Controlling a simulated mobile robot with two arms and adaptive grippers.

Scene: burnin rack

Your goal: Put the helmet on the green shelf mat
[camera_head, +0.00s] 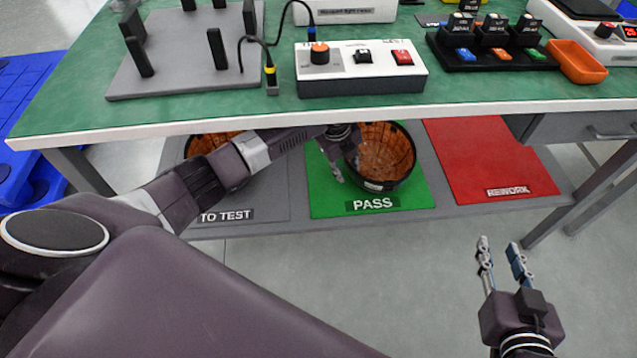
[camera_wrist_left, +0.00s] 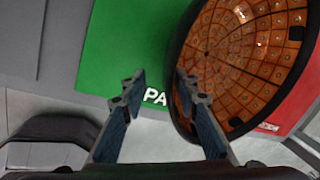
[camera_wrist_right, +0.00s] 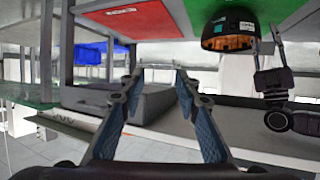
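A dark helmet with an orange padded interior lies open side up on the green PASS mat (camera_head: 325,190) of the lower shelf. This helmet (camera_head: 390,155) also shows at right in the left wrist view (camera_wrist_left: 235,60) and upside down in the right wrist view (camera_wrist_right: 230,35). My left gripper (camera_head: 346,172) is beside the helmet's left rim with its fingers apart. One finger overlaps the rim in the left wrist view; I cannot tell whether it touches. My right gripper (camera_head: 499,246) is open and empty, in front of the shelf at right.
A second orange-lined helmet (camera_head: 205,145) is on the grey TO TEST mat (camera_head: 265,190), partly hidden by my left arm. A red REWORK mat (camera_head: 490,160) is empty at right. The green bench top (camera_head: 450,95) overhangs the shelf and holds a test box (camera_head: 360,72) and a fixture plate (camera_head: 180,60).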

